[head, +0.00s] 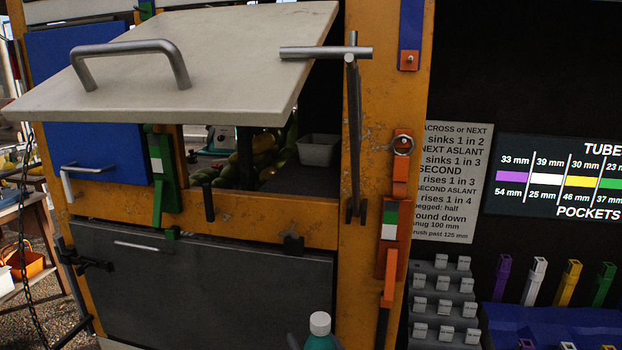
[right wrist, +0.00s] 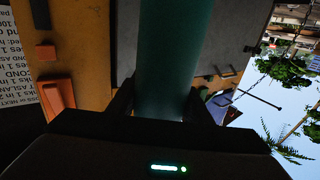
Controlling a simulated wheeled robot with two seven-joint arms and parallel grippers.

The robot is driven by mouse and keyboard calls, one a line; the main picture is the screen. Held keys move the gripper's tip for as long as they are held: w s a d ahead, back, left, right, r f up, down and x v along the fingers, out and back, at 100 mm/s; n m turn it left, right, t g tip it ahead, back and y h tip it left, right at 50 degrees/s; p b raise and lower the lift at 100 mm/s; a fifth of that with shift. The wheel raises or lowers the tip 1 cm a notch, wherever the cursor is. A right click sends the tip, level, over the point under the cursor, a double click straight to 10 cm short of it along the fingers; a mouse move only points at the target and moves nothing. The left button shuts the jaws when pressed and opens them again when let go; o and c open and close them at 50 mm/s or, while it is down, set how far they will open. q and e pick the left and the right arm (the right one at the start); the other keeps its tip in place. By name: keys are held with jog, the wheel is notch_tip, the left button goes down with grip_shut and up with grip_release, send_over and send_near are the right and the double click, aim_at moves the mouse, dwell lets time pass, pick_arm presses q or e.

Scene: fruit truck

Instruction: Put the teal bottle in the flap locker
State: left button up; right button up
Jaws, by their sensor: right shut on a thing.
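The teal bottle (head: 319,342) with a white cap stands upright at the bottom edge of the head view. It also shows as a wide teal cylinder (right wrist: 175,50) in the right wrist view. My right gripper (right wrist: 161,100) is shut on it, a dark finger on each side. The bottle is in front of the grey lower panel, below the opening. The flap locker's cream flap (head: 215,60) is raised, tilted outward above an opening in the orange frame. The flap hides the upper part of the opening. My left gripper is out of view.
Inside the opening are green and yellow fruit (head: 262,160) and a grey tub (head: 318,149). A metal bar (head: 354,130) hangs at its right side. A blue door (head: 100,150) is at left; a sign (head: 450,180) and coloured tubes (head: 537,281) are at right.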

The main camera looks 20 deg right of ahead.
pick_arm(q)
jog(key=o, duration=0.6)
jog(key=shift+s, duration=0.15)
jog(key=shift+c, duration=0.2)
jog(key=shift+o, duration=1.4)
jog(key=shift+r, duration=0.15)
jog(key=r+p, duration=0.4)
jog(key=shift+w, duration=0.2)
